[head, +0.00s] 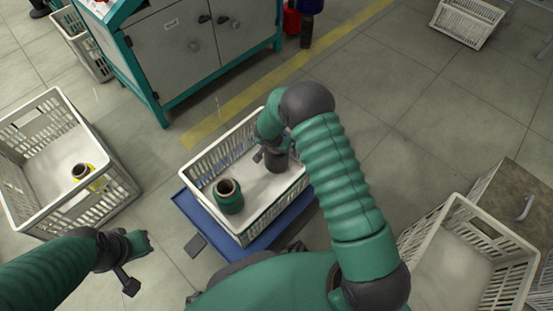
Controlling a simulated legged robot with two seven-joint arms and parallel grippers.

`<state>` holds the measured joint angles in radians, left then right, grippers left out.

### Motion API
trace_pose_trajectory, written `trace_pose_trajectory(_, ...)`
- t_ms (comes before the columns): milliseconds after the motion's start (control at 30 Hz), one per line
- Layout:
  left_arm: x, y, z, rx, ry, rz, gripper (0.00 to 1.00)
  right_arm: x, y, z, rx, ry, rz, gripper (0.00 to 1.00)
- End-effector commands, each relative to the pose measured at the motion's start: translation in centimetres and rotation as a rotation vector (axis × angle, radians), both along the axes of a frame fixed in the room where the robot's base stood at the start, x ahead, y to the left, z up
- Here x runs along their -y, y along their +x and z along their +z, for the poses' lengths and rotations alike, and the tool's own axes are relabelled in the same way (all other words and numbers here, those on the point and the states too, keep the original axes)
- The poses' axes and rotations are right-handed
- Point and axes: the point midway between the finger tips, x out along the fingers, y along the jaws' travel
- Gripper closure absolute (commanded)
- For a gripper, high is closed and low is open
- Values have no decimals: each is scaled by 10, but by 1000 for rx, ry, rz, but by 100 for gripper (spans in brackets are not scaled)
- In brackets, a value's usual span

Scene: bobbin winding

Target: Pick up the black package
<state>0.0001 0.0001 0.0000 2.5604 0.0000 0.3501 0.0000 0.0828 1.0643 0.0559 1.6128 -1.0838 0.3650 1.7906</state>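A dark, nearly black bobbin-like package (278,163) stands in the white crate (213,158) at the centre, near its back right side. My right arm arches over the crate from the right. My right gripper (269,151) is right at the dark package and partly covers its top. I cannot tell whether its fingers touch or grip the package. A green package (229,202) with an open top stands upright in the same crate, nearer the front. My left gripper (137,264) is over the floor to the left of the crate, away from the packages; its finger opening is unclear.
The central crate rests on a blue base (192,211). A left crate (30,128) holds a yellow package (97,182). Another white crate (450,255) stands at lower right beside a cabinet (526,190). A grey cabinet with a teal frame (180,50) stands behind.

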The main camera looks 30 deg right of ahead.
Motion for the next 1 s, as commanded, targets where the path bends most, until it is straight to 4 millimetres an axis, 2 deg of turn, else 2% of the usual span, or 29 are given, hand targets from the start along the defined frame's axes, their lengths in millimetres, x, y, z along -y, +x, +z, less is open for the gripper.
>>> trace_pose_trajectory(33, 0, 0, -5, 0, 0, 0, 100, 0, 2, -6, 2, 0, 1, 0)
trace_pose_trajectory(267, 0, 0, -3, 1, 0, 0, 100, 0, 3, -4, 3, -3, 2, 0)
trace_pose_trajectory(800, 0, 0, -3, 1, 0, 0, 100, 1, 2, -5, 1, -1, 2, 70)
trace_pose_trajectory(1000, 0, 0, -2, 1, 0, 0, 100, 1, 3, -4, 1, -1, 2, 71)
